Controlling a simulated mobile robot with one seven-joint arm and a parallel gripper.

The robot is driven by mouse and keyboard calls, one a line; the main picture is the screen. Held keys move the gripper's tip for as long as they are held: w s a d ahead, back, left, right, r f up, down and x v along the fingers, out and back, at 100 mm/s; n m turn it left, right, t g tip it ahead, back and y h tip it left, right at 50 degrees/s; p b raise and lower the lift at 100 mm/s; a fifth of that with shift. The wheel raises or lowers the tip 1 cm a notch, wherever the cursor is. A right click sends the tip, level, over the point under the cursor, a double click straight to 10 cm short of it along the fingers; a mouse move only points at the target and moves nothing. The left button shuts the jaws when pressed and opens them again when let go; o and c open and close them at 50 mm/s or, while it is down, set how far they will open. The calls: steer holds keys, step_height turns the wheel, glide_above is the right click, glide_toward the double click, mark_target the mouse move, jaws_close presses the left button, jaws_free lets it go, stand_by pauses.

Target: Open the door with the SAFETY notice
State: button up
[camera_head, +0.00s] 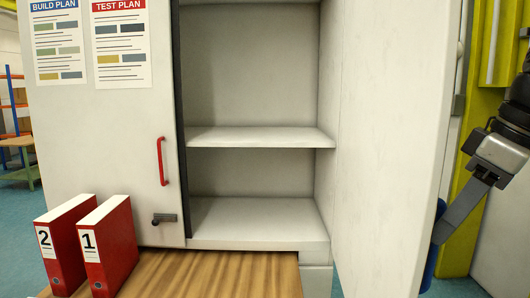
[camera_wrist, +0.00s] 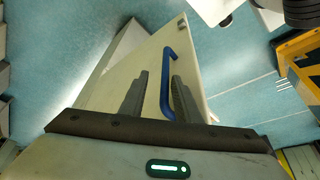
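The cabinet's right door (camera_head: 385,130) stands swung open toward me, its bare inner face showing. No SAFETY notice is visible; the door's outer face is hidden in the head view. A blue handle (camera_head: 431,262) shows past the door's free edge. My gripper (camera_head: 447,232) is at the far right, on the outer side of this door near the handle. In the wrist view the blue handle (camera_wrist: 166,88) passes between the two spread fingers of my gripper (camera_wrist: 158,90). The fingers look open; contact with the handle cannot be told.
The left door (camera_head: 110,140) is closed, with BUILD PLAN and TEST PLAN notices, a red handle (camera_head: 162,161) and a small latch (camera_head: 164,219). Cabinet shelves (camera_head: 260,137) are empty. A yellow post (camera_head: 484,100) stands right.

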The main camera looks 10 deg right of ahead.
steer(key=p+v, duration=0.3)
steer(key=v, duration=1.2)
steer(key=shift+r, duration=0.25)
